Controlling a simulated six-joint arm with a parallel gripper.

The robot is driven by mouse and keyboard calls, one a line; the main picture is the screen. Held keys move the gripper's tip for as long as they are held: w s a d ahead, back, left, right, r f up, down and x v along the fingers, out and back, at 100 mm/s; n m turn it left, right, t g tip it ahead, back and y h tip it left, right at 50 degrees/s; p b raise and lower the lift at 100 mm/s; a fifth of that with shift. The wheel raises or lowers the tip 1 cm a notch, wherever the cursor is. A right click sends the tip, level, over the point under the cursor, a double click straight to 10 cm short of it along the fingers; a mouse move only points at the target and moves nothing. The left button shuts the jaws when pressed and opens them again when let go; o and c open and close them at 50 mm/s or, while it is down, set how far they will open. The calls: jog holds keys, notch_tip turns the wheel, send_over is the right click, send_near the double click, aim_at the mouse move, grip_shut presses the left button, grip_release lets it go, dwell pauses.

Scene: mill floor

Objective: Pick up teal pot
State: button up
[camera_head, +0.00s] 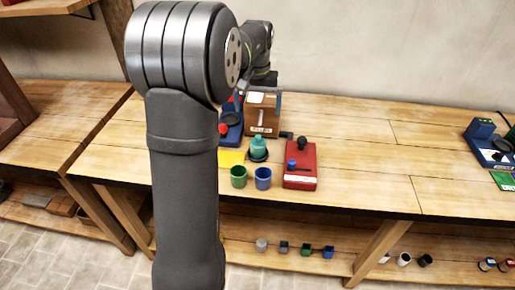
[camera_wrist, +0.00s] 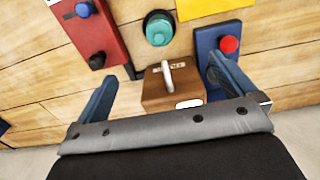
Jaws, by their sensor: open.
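The teal pot (camera_head: 258,144) stands upright on the bench on a dark round base, behind the green and blue cups. It also shows in the wrist view (camera_wrist: 158,31), near the top middle, seen from above with the dark base partly around it. My gripper (camera_wrist: 165,90) is open and empty, its two blue fingers wide apart. In the wrist view the fingers reach to either side of the brown box, short of the pot.
The brown box (camera_head: 262,121) with a grey handle stands behind the pot. A red box (camera_head: 300,172) with knobs is to the right. A blue panel (camera_wrist: 226,40) with a red button and a yellow sheet (camera_head: 231,158) lie left. Green (camera_head: 238,177) and blue (camera_head: 263,179) cups stand in front.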

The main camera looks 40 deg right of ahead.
jog(key=shift+r, duration=0.9)
jog(key=c, duration=0.6)
jog(key=shift+a, duration=0.1)
jog(key=m+t+h, duration=0.2)
jog(key=m+h, duration=0.2)
send_near(257, 143)
jog(key=x, duration=0.5)
jog(key=shift+s+f, duration=0.15)
jog(key=shift+f, duration=0.25)
jog(key=shift+w+x, duration=0.15)
jog(key=shift+x, duration=1.5)
jog(key=shift+w+x, duration=0.1)
jog(key=shift+x, duration=1.55)
